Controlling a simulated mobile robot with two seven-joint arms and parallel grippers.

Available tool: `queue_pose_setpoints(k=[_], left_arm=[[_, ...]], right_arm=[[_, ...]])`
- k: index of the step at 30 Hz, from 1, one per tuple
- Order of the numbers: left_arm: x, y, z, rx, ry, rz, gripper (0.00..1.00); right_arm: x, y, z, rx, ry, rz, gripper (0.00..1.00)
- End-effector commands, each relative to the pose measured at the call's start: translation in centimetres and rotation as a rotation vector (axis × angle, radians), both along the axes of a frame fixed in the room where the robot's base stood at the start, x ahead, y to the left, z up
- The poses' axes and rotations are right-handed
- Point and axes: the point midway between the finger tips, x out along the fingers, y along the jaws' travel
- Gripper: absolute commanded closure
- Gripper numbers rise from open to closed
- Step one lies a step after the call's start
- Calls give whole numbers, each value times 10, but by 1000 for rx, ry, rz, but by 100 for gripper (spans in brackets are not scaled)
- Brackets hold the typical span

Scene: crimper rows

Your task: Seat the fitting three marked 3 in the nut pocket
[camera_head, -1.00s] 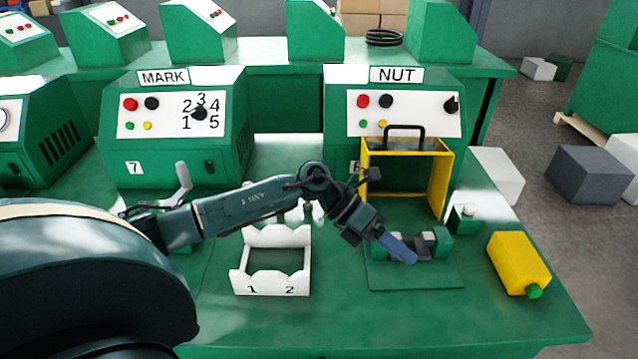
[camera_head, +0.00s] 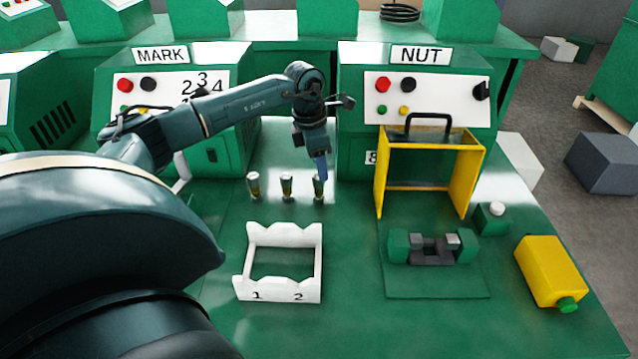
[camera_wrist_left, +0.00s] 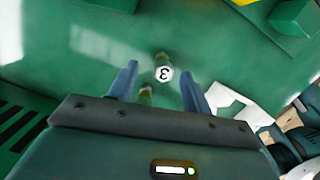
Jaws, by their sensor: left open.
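Fitting three (camera_head: 319,190) is a short upright piece with a pale hexagonal top, rightmost in a row of small fittings on the green bench. In the left wrist view its top marked 3 (camera_wrist_left: 164,74) shows between the fingers. My left gripper (camera_head: 320,170) points down just above it, open and empty; contact cannot be told. The nut pocket appears to be the grey jaws (camera_head: 432,250) between green blocks in front of the NUT machine (camera_head: 430,95). They look empty. My right gripper is not in view.
Two other fittings (camera_head: 287,188) stand to the left. A white rack (camera_head: 277,235) marked 1 and 2 stands in front. A yellow frame guard (camera_head: 380,180) with a black handle stands behind the jaws. A yellow bottle (camera_head: 550,270) lies at the right.

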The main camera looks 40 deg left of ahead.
Motion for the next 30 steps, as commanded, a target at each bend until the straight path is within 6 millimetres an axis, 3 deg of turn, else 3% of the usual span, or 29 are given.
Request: queue_pose_setpoints(k=[5, 15, 23, 30], left_arm=[[-1, -1, -12, 0, 1, 0, 51], [-5, -6, -56, -2, 1, 1, 51], [-5, -7, -60, -1, -1, 0, 51], [-5, -7, -59, -1, -1, 0, 69]], right_arm=[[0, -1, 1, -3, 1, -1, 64], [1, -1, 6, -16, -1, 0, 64], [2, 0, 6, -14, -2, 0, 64], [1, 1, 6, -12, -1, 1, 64]])
